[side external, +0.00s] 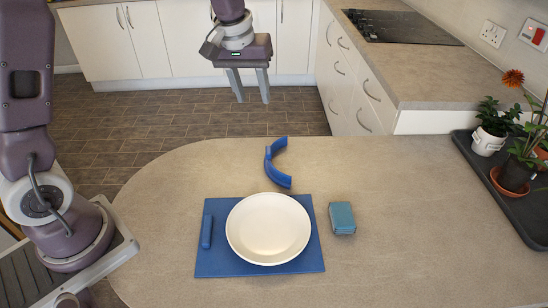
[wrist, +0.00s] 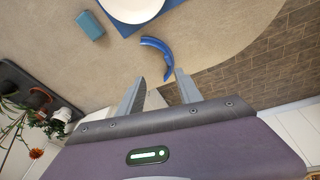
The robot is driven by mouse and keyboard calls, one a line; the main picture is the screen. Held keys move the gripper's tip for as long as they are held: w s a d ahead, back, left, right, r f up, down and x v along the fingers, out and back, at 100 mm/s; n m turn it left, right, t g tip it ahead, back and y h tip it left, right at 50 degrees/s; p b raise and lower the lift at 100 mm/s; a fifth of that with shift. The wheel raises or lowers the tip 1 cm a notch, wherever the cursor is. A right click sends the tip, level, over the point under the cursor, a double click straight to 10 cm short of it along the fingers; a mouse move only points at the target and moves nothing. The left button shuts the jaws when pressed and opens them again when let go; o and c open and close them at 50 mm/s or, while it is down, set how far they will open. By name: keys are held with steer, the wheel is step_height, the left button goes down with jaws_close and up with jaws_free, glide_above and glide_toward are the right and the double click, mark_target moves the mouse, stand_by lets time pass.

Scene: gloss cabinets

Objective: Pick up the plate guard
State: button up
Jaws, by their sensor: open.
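The plate guard is a blue curved strip (side external: 277,167) lying on the counter behind the white plate (side external: 268,228), apart from it. In the wrist view the guard (wrist: 160,52) lies beyond my fingertips, its near end by the gap between them. My gripper (side external: 252,98) is open and empty, above and behind the guard in the side view. It also shows in the wrist view with both fingers (wrist: 162,88) spread. The plate rests on a blue mat (side external: 225,265).
A blue bar-shaped item (side external: 207,231) lies on the mat left of the plate. A teal block (side external: 342,218) sits right of the mat. A dark tray (side external: 480,160) with potted plants stands at the far right. The counter (side external: 400,190) around the guard is clear.

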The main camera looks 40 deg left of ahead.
steer(key=n+g, duration=0.1)
steer(key=n, duration=0.1)
glide_toward(269, 150)
steer(key=shift+n+g+y, duration=0.4)
steer(key=shift+n, duration=0.1)
steer(key=f, duration=0.4)
steer(key=w+f, duration=0.1)
steer(key=f, duration=0.6)
steer(key=shift+w+a+f, duration=0.3)
steer(key=shift+w, duration=0.05)
jaws_close()
